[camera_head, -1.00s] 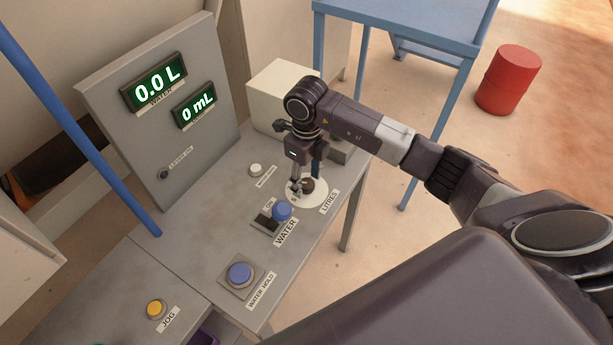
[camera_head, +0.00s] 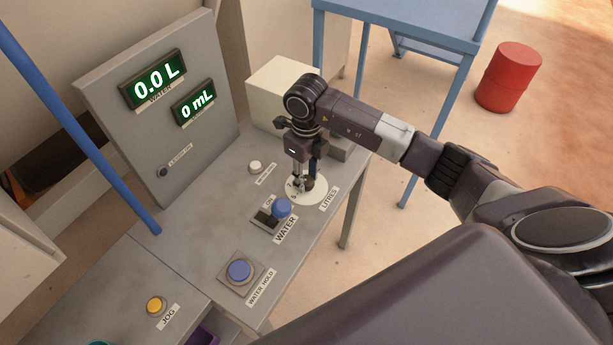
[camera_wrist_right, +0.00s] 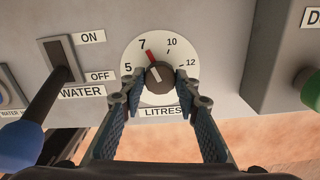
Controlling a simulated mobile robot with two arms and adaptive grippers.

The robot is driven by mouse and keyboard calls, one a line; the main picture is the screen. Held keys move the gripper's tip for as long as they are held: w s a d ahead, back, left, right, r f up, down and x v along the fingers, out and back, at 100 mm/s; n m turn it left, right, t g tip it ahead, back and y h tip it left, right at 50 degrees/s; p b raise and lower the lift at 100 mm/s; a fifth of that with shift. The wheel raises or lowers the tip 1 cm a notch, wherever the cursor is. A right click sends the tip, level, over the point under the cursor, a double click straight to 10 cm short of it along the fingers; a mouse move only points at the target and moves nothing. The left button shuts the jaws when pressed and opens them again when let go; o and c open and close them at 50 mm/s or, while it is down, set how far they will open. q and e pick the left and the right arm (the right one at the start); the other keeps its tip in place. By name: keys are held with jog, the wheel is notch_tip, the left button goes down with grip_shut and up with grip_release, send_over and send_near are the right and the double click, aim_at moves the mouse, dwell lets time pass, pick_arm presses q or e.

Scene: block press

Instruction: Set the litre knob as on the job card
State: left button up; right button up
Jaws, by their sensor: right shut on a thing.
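The litre knob (camera_wrist_right: 160,77) is dark with a white line on top, set on a white dial (camera_wrist_right: 136,88) over the label LITRES. Its red pointer points close to the 7, slightly on the side towards 10; 5, 10 and 12 also show. In the head view, the dial (camera_head: 304,193) lies near the far right of the panel, with the knob mostly hidden by the fingers. My right gripper (camera_wrist_right: 160,84) is shut on the knob, one finger on each side; it also shows in the head view (camera_head: 304,181). No job card is in view. My left gripper is not in view.
The water lever with a blue ball (camera_head: 282,207) stands close beside the dial. A blue WATER HOLD button (camera_head: 239,270) and yellow JOG button (camera_head: 156,305) are nearer. Displays read 0.0 L (camera_head: 156,79) and 0 mL (camera_head: 194,104). A green button (camera_wrist_right: 311,92) is at the right.

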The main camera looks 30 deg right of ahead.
aim_at(307, 180)
jog(key=m+b, duration=0.1)
jog(key=m, duration=0.3)
jog(key=shift+m, duration=0.3)
jog(key=shift+m+b, duration=0.65)
jog(key=shift+m, duration=1.65)
jog(key=shift+w, duration=0.1)
jog(key=shift+r, duration=0.1)
jog(key=o, duration=1.2)
jog(key=shift+c, duration=0.2)
notch_tip(307, 180, up, 12)
